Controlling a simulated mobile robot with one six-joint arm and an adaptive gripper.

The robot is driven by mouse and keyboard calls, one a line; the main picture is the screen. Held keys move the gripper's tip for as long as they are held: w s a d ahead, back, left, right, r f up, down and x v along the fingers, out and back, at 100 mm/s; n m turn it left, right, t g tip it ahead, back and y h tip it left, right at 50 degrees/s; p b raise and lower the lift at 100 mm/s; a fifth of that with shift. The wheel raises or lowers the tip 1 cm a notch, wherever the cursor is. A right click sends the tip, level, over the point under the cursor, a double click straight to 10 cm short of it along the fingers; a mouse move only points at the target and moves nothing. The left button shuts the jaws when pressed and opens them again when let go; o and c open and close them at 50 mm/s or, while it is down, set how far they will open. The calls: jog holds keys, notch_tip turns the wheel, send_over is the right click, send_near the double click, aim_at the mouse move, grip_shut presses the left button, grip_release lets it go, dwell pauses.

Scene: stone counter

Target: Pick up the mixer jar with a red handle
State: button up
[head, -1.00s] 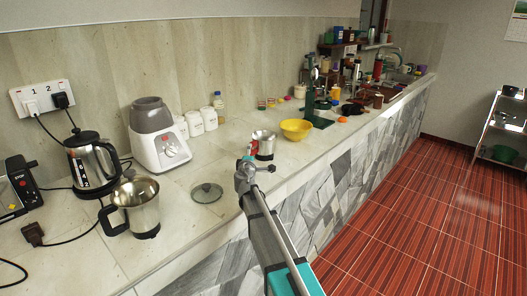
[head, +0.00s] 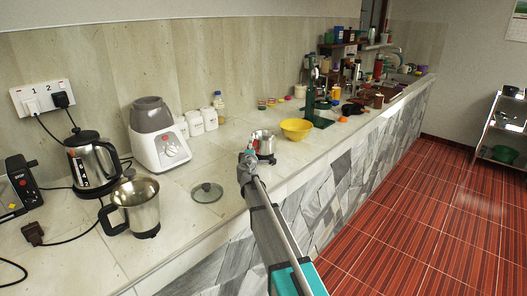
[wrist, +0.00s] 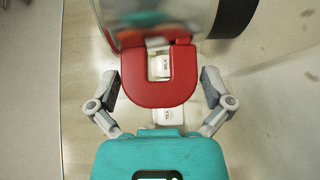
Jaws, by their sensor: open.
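The mixer jar with the red handle is a shiny metal jar (head: 265,143) on the counter, left of the yellow bowl. Its red U-shaped handle (wrist: 158,98) fills the middle of the wrist view, with the metal jar wall (wrist: 150,22) above it. My gripper (wrist: 162,88) is open, one finger on each side of the handle, with a visible gap on both sides. In the head view, my gripper (head: 250,157) is at the jar's near left side and hides the handle.
A second metal jar (head: 141,208) with a dark handle, a glass lid (head: 207,192) and a white mixer base (head: 158,140) stand to the left. The yellow bowl (head: 296,129) is close on the jar's right. White canisters (head: 194,123) stand behind.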

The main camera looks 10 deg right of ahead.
jog(key=shift+w+d, duration=0.15)
jog(key=shift+w, duration=0.3)
jog(key=c, duration=1.2)
jog(key=shift+r, duration=0.2)
jog(key=shift+r+p, duration=0.95)
jog(key=shift+p, duration=0.2)
jog(key=shift+s+a+r+p, duration=0.5)
jog(key=shift+s+r+p, duration=1.3)
jog(key=shift+s, duration=0.5)
jog(key=shift+s+a+r+p, duration=0.5)
jog(key=shift+s+r+p, duration=1.3)
jog(key=shift+s, duration=0.5)
jog(key=shift+s+a+r+p, duration=0.5)
jog(key=shift+s+r+p, duration=1.3)
jog(key=shift+s, duration=0.5)
